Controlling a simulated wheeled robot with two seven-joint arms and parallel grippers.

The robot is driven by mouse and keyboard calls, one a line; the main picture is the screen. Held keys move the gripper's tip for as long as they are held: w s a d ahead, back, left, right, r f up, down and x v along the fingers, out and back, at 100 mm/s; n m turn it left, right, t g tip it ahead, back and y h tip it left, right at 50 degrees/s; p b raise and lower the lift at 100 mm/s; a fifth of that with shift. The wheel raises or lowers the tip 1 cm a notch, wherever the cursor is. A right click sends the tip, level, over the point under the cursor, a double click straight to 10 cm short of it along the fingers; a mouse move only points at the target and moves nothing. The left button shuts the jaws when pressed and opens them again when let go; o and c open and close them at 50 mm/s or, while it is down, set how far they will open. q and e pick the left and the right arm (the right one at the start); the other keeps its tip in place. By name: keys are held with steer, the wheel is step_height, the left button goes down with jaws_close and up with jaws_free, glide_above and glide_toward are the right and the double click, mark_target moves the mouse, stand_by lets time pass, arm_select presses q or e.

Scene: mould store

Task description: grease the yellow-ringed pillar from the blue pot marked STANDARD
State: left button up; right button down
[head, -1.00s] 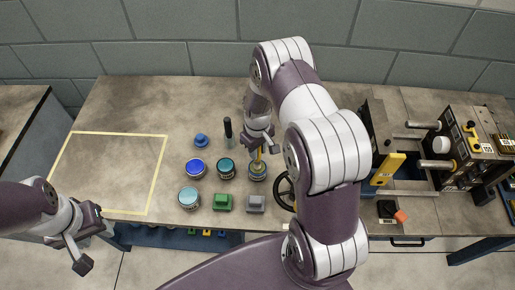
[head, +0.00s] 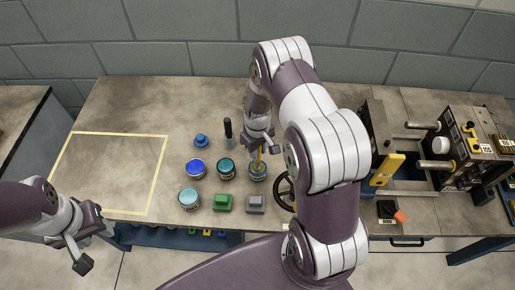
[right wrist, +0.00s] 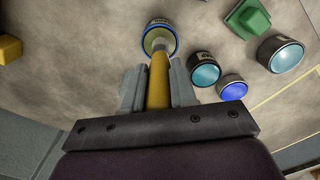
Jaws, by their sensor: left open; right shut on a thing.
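My right gripper (head: 261,147) is shut on a yellow-handled brush (right wrist: 158,82), which points down. The brush's pale head is at the mouth of a blue-rimmed pot (right wrist: 174,43) with pale yellowish contents; the pot also shows in the head view (head: 258,177). I cannot tell how deep the head sits. The pot's label is too small to read. My left gripper (head: 89,243) is open and empty at the lower left, off the bench front. The mould at the right has several grey pillars (head: 410,191); I cannot make out a yellow ring on any.
A pot with bright blue contents (head: 195,168) and two with teal contents (head: 227,169) (head: 189,198) stand to the left. A green block (head: 222,203) and a grey block (head: 255,204) lie in front. A black handwheel (head: 283,190) is beside my right arm. The taped square (head: 110,170) is empty.

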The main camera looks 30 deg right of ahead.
step_height(320, 180, up, 7)
steer(key=p, duration=0.5)
steer(key=shift+w+f, duration=0.1)
stand_by(0.4)
